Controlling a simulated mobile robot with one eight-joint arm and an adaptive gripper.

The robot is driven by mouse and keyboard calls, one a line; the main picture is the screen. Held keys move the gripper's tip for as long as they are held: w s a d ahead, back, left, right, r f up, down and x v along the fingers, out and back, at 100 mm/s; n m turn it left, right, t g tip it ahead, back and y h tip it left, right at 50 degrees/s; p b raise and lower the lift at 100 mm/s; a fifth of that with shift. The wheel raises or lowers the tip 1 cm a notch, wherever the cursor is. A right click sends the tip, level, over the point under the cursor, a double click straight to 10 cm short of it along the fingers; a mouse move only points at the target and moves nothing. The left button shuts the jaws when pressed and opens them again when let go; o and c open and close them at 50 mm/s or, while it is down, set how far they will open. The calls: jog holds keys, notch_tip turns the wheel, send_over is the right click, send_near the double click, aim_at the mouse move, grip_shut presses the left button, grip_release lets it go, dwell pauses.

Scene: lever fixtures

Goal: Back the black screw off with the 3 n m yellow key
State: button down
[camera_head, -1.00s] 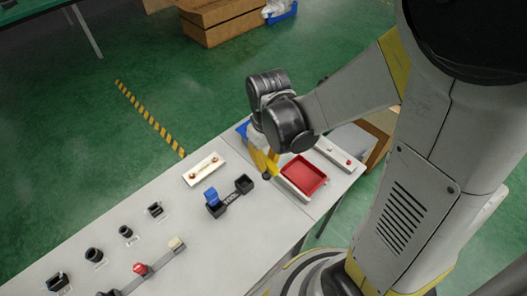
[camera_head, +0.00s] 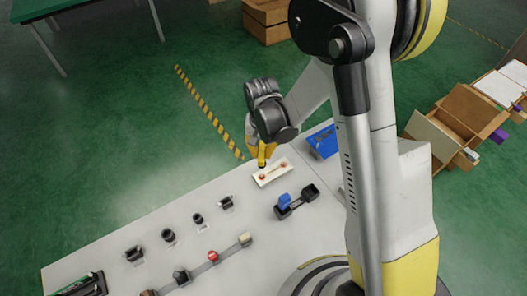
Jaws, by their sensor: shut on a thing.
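My gripper (camera_head: 261,148) is shut on the yellow key (camera_head: 262,156) and holds it upright, with its dark lower end down. The key is at the back left end of a cream plate (camera_head: 272,173) on the bench. The plate carries two copper-coloured fittings, one near each end. I cannot tell whether the key touches the plate or one of its fittings. No black screw can be made out at this size; the key or gripper may hide it.
A blue bin (camera_head: 323,143) is at the back right. Several black fixtures and a row with a red knob (camera_head: 212,256) lie at the front left. Bare bench lies between. My arm covers the right side.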

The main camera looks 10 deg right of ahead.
jog(key=shift+f+b, duration=0.1)
jog(key=shift+b, duration=0.2)
notch_tip(320, 180, down, 5)
jog(key=b, duration=0.5)
jog(key=shift+f, duration=0.15)
jog(key=shift+s+b, duration=0.1)
jog(key=shift+b, duration=0.25)
dwell(0.5)
jog(key=shift+s+d+f+b, duration=0.15)
jog(key=shift+f+b, duration=0.15)
jog(key=shift+b, duration=0.35)
dwell(0.5)
jog(key=shift+r, duration=0.25)
jog(key=shift+r+p, duration=0.5)
jog(key=shift+r, duration=0.2)
